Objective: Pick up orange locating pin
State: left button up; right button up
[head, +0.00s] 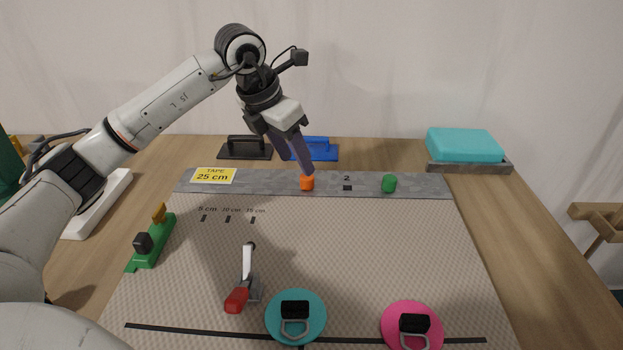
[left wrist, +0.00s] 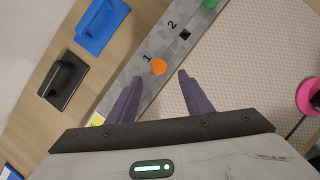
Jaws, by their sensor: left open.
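The orange locating pin (head: 307,182) stands on the grey strip at the back of the mat, left of the mark "2". In the left wrist view the orange pin (left wrist: 159,67) shows from above, beside the mark "1". My left gripper (head: 306,172) is open and points down at the pin from above. In the left wrist view the two purple fingers of my left gripper (left wrist: 160,76) are spread apart, with the pin just ahead of the gap between their tips. Nothing is held. My right gripper is not in view.
A green pin (head: 389,183) stands farther right on the grey strip (head: 425,186). A black float (head: 245,148) and a blue float (head: 318,149) lie behind the strip. A red-handled tool (head: 246,280), a teal disc (head: 274,320) and a pink disc (head: 390,322) lie on the mat.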

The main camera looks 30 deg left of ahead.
aim_at(304, 178)
pick_arm(q)
jog(key=x, duration=0.6)
jog(key=shift+w+f, duration=0.15)
jog(key=shift+w, duration=0.2)
jog(key=shift+c, duration=0.4)
jog(key=c, duration=1.1)
